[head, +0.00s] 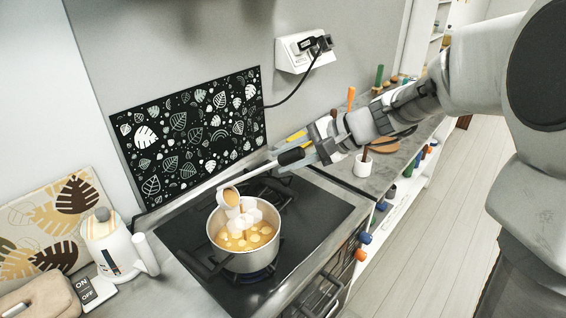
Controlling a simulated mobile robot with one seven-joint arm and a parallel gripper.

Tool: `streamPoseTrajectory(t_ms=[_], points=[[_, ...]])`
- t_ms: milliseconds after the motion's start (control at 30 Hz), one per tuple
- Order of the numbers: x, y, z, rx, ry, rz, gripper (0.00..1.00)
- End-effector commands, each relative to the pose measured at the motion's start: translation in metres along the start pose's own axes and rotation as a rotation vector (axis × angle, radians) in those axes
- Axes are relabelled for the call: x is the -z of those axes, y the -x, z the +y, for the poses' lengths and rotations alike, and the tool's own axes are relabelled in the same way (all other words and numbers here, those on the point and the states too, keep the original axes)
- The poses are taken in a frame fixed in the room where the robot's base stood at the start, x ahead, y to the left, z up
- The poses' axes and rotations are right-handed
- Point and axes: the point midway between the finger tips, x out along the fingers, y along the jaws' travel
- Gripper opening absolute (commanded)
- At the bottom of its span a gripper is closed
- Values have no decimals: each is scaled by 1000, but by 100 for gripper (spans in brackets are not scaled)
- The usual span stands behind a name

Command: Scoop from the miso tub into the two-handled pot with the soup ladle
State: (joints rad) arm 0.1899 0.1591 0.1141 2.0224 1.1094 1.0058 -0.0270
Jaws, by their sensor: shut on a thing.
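The two-handled pot (246,262) stands on the black stove, holding yellowish broth with pale chunks and a heap of white cubes. One dark handle shows at its lower left. My gripper (318,148) is to the upper right of the pot, shut on the black grip of the soup ladle (291,157). The ladle's pale shaft slants down to the left. Its bowl, with something tan in it, is over the back left part of the pot; whether it touches the white cubes I cannot tell. I cannot make out the miso tub.
A white kettle (107,246) stands left of the stove (178,232). A leaf-patterned black panel (190,135) and an outlet with a plugged cord (302,50) are behind. A white cup (364,165) stands on the right counter, below my arm. Knobs line the counter's front.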

Motion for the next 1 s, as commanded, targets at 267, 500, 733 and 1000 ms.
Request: streamPoseTrajectory(t_ms=[267, 500, 733, 1000], points=[[5, -1, 11, 44, -1, -16, 0], [8, 0, 19, 82, -3, -32, 0], [11, 1, 27, 119, -6, -48, 0], [15, 2, 36, 166, -9, -67, 0]])
